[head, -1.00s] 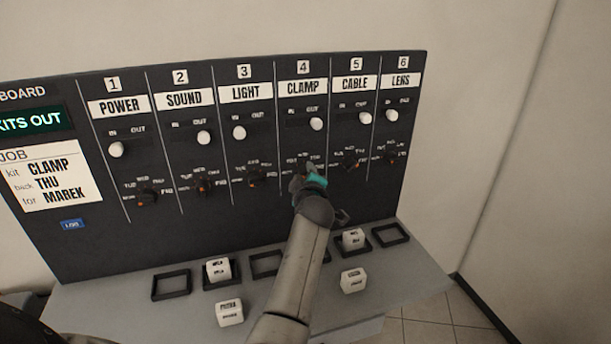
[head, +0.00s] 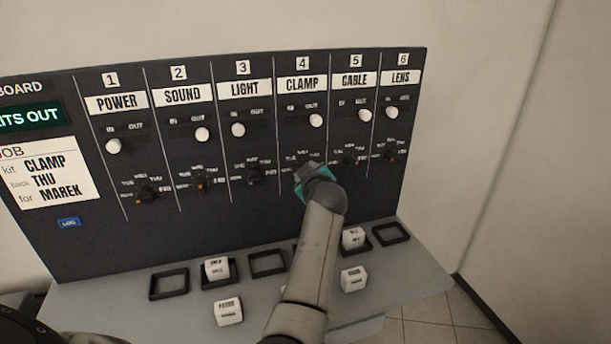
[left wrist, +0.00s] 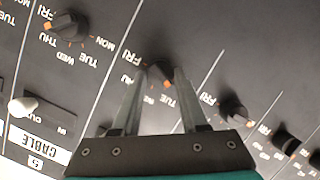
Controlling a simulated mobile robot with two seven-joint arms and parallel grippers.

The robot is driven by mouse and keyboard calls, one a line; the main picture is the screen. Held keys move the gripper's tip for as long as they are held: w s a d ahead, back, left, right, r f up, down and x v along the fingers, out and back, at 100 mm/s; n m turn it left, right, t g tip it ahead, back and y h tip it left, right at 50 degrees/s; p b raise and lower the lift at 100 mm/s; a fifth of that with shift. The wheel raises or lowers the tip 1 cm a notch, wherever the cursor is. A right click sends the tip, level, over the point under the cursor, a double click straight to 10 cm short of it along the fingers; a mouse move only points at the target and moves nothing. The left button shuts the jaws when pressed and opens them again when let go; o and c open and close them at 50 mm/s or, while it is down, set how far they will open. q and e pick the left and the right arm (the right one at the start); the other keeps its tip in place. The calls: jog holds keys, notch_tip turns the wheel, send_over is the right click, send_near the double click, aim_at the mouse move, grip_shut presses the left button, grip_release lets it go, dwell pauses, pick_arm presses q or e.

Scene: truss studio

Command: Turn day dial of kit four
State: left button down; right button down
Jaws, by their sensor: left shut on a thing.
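The kit four column, labelled CLAMP (head: 303,84), is on the dark board. Its white slider knob (head: 316,121) sits at the OUT end. My left gripper (head: 304,172) covers most of the day dial below it. In the left wrist view my left gripper's (left wrist: 160,76) two fingers are shut on the black day dial of kit four (left wrist: 157,70), one on each side. An orange mark shows on the dial between the fingers. FRI, THU and TUE are readable around it; the exact day it points to is unclear. My right gripper is not in view.
A job card (head: 60,180) reads CLAMP, THU, MAREK. The cable dial (left wrist: 68,27) is beside my fingers. Below the board, a grey shelf holds black square frames (head: 169,284) and several white blocks (head: 228,311). My forearm hides part of the shelf.

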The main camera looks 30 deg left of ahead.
pick_arm(q)
jog(key=m+g+y+b, duration=0.1)
jog(key=m+y+b, duration=0.1)
jog(key=m, duration=0.3)
jog(key=m+g+y+b, duration=0.1)
jog(key=m+y+b, duration=0.1)
jog(key=m+b, duration=0.2)
jog(key=w+m+g+y+b, duration=0.1)
jog(key=m+g+y+b, duration=0.1)
jog(key=m, duration=0.6)
jog(key=shift+d+f+y+b, duration=0.3)
jog(key=shift+d+f+b, duration=0.05)
jog(key=shift+d+b, duration=0.1)
jog(key=shift+m, duration=0.3)
dwell(0.4)
jog(key=shift+c, duration=2.2)
grip_release()
jog(key=shift+f, duration=0.1)
